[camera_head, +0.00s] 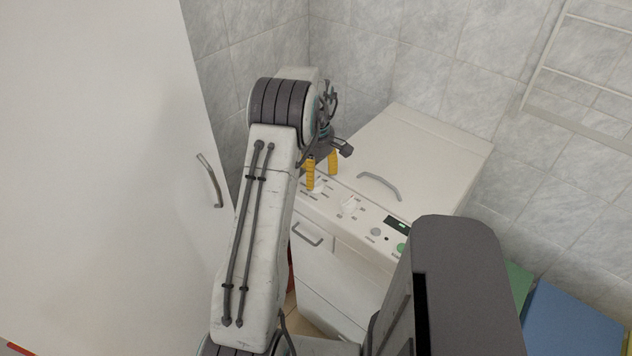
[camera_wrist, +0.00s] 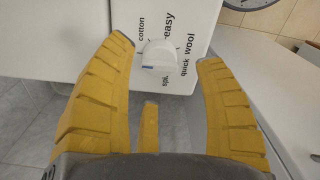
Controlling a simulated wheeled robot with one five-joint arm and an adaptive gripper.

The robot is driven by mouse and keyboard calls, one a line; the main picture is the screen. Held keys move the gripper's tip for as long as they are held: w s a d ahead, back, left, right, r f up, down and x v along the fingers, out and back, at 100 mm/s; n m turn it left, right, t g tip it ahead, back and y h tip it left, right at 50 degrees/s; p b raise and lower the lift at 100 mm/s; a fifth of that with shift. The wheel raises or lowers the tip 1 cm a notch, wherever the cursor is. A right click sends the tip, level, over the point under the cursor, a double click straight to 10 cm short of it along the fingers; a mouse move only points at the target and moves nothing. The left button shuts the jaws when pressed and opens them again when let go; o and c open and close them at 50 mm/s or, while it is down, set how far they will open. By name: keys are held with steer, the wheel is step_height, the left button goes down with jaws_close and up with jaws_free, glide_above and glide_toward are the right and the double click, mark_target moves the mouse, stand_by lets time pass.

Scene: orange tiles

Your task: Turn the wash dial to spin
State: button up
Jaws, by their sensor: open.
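The wash dial (camera_wrist: 160,55) is a round white knob with a short blue mark at its lower left in the wrist view. Around it are the words cotton, easy, wool, quick and a partly cut "spi" below it. The mark does not clearly line up with a word. My gripper (camera_wrist: 165,52) has yellow ridged fingers, open, one on each side of the dial, with a third finger below it; no contact is clear. In the head view my gripper (camera_head: 321,180) is over the left end of the white washing machine's panel (camera_head: 330,207), partly hiding the dial.
A second dial (camera_head: 350,205), a display (camera_head: 396,223) and a green button (camera_head: 402,247) sit further right on the panel. A grey lid handle (camera_head: 380,186) rises behind. A white door (camera_head: 110,160) stands left, a towel rack (camera_head: 580,75) hangs right.

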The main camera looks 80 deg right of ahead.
mark_target(316, 179)
steer(key=shift+f, duration=2)
steer(key=shift+c, duration=0.3)
steer(key=c, duration=1.2)
steer(key=shift+o, duration=0.2)
steer(key=shift+m, duration=0.3)
